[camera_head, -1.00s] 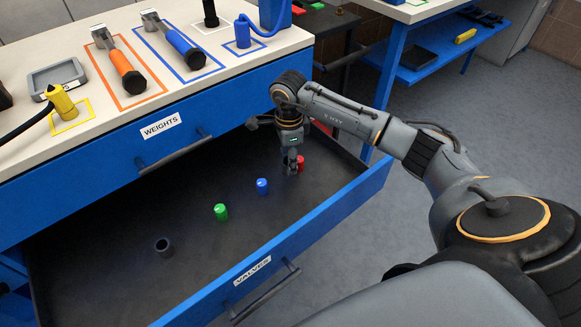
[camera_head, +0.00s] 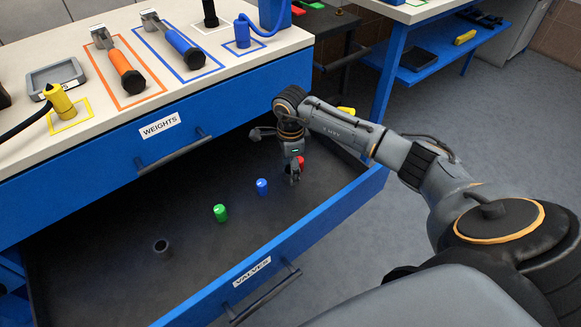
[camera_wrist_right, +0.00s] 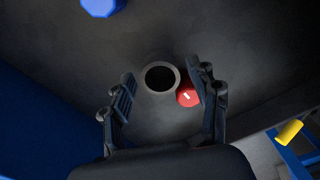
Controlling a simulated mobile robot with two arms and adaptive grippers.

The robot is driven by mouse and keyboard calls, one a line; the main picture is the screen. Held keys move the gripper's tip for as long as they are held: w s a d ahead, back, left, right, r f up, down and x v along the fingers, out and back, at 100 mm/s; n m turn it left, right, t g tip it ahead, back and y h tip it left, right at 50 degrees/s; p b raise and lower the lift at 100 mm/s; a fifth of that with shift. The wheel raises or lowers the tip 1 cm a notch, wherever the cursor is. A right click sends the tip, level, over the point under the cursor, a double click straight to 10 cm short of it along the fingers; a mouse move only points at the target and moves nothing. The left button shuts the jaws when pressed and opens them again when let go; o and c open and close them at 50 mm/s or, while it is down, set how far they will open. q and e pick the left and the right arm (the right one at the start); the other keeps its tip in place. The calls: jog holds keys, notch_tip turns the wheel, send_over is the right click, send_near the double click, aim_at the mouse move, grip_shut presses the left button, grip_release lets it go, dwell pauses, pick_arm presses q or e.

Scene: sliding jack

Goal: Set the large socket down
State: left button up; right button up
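A dark grey hollow socket (camera_wrist_right: 161,77) shows in the right wrist view, seen from above with its black opening facing up. It is between the two fingers of my right gripper (camera_wrist_right: 165,92), with a gap visible on each side. A red capped cylinder (camera_wrist_right: 188,96) is right behind it, partly covered by the socket and a finger. In the head view my right gripper (camera_head: 293,173) is low in the open drawer (camera_head: 205,180), just in front of the red cylinder (camera_head: 301,161). The fingers hide most of the socket there. My left gripper is out of view.
A blue cylinder (camera_head: 262,186), a green cylinder (camera_head: 220,212) and another dark hollow cylinder (camera_head: 161,248) stand in the drawer to the left. The drawer's blue front wall (camera_head: 320,230) is close by. The worktop (camera_head: 140,105) above holds tools and weights.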

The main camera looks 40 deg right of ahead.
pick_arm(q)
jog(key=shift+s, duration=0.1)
pick_arm(e)
jog(key=shift+r, duration=0.2)
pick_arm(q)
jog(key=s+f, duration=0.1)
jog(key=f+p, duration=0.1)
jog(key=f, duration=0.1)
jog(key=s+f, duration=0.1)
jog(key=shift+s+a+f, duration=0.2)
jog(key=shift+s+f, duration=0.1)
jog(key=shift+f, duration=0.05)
pick_arm(e)
notch_tip(320, 180, up, 12)
jog(key=shift+f, duration=0.1)
